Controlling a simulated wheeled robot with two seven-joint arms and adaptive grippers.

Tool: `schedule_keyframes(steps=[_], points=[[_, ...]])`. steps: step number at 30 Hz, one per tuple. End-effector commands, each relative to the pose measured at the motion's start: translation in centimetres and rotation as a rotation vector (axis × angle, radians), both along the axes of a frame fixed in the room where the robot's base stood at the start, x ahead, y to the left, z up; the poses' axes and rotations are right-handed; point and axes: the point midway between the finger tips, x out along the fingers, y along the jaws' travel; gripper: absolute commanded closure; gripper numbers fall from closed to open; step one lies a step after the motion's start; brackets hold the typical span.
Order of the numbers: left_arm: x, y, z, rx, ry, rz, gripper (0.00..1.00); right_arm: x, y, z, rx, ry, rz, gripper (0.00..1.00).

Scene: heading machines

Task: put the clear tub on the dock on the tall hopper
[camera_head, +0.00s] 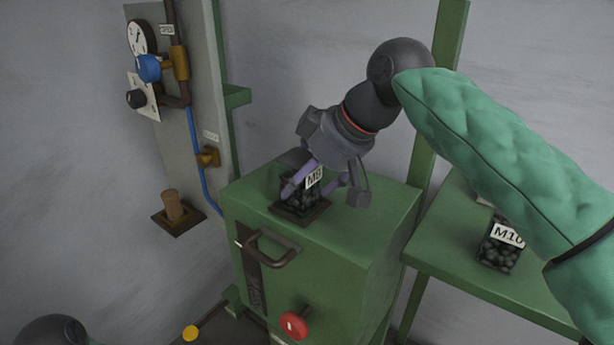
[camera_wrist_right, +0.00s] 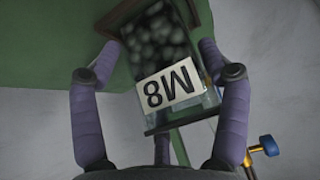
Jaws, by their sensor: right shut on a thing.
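The clear tub (camera_head: 305,195) holds dark pieces and has a white M8 label. It is at the dock (camera_head: 317,214), a dark brown square frame on top of the tall green hopper (camera_head: 240,205). My right gripper (camera_head: 312,188) comes down from above right, with its purple fingers shut on the tub. In the right wrist view, the tub (camera_wrist_right: 157,45) lies between the two fingers (camera_wrist_right: 160,75), its label upside down. I cannot tell whether the tub's base rests fully in the dock. My left gripper is not in view.
Another tub labelled M10 (camera_head: 498,250) stands on a lower green surface (camera_head: 470,270) to the right. A panel with a gauge (camera_head: 141,38), blue knob and pipes stands at the left. The hopper has a handle (camera_head: 270,250) and a red knob (camera_head: 293,325) in front.

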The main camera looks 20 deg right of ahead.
Motion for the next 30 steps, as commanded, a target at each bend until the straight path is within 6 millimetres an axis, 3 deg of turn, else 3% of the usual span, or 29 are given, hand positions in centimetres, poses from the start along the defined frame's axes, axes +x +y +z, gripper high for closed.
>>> schedule_keyframes(steps=[11,12,14,25,30], points=[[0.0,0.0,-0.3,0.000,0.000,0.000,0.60,0.0,0.0,-0.3,0.002,-0.002,0.000,0.80],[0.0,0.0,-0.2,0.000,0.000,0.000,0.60,0.0,0.0,-0.3,0.000,0.000,0.000,0.12],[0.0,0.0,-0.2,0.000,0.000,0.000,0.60,0.0,0.0,-0.3,0.000,0.000,0.000,0.00],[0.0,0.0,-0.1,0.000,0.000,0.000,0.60,0.0,0.0,-0.2,0.000,0.000,0.000,0.00],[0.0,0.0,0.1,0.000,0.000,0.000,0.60,-0.4,-0.3,0.9,0.002,-0.004,-0.001,0.00]])
